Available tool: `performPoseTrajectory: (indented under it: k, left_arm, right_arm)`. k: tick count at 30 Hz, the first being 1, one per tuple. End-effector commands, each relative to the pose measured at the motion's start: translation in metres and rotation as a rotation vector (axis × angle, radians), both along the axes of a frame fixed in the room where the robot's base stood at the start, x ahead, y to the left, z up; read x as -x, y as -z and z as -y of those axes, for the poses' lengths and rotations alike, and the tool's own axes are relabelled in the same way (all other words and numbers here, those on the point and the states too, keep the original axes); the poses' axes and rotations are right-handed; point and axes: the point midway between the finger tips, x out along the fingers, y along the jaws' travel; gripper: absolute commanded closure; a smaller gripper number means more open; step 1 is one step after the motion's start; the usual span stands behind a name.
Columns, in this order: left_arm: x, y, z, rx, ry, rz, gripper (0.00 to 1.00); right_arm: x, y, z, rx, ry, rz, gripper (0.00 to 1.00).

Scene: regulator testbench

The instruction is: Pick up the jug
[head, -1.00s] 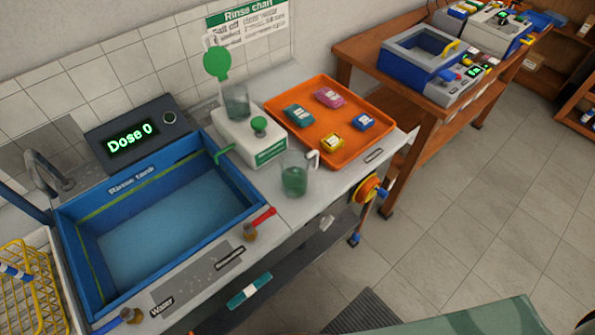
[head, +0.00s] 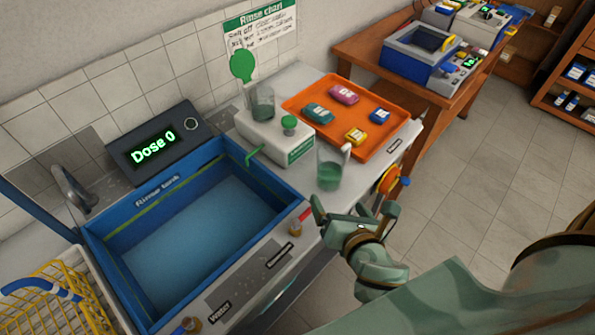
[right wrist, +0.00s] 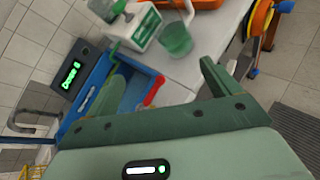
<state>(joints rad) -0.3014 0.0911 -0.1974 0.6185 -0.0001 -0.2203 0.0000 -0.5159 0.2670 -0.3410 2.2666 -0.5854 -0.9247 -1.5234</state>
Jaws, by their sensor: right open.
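The jug (head: 331,168) is a clear container with green liquid at the bottom and a pale handle on its right side. It stands upright on the grey counter near its front edge, in front of the white dispenser. It also shows in the right wrist view (right wrist: 176,38). My right gripper (head: 354,207) is open and empty, in front of and a little right of the jug, apart from it. Its fingers point toward the counter, and in the right wrist view the jug lies beyond the fingertips. My left gripper is not in view.
A white dispenser (head: 262,133) with a green pump stands behind the jug. An orange tray (head: 385,142) with several small packets lies behind right. The blue rinse tank (head: 105,258) is at left. An orange wheel (head: 390,180) sticks out from the counter front.

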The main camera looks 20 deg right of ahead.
Motion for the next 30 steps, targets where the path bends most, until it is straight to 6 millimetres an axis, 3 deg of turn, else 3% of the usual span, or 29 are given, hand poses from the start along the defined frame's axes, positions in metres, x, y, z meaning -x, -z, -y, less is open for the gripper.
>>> performPoseTrajectory:
  k: [1, 2, 6, 12, 18, 30]
  left_arm:
    - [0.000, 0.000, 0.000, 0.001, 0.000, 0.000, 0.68]
    - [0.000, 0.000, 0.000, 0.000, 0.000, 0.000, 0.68]
    - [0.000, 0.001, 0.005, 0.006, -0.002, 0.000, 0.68]
    - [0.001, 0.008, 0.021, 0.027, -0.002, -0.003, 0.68]
    - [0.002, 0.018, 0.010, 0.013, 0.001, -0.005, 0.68]
    - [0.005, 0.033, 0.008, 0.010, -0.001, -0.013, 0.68]
  right_arm:
    - [-0.001, -0.015, 0.006, 0.123, -0.018, 0.003, 0.12]
    - [0.000, -0.018, 0.009, 0.192, -0.029, -0.009, 0.12]
    - [-0.001, -0.014, 0.016, 0.364, -0.069, -0.062, 0.12]
    - [-0.033, 0.001, 0.025, 0.383, -0.079, -0.066, 0.12]
    - [-0.076, 0.020, 0.038, 0.379, -0.078, -0.067, 0.12]
    - [-0.118, 0.040, 0.051, 0.375, -0.078, -0.067, 0.12]
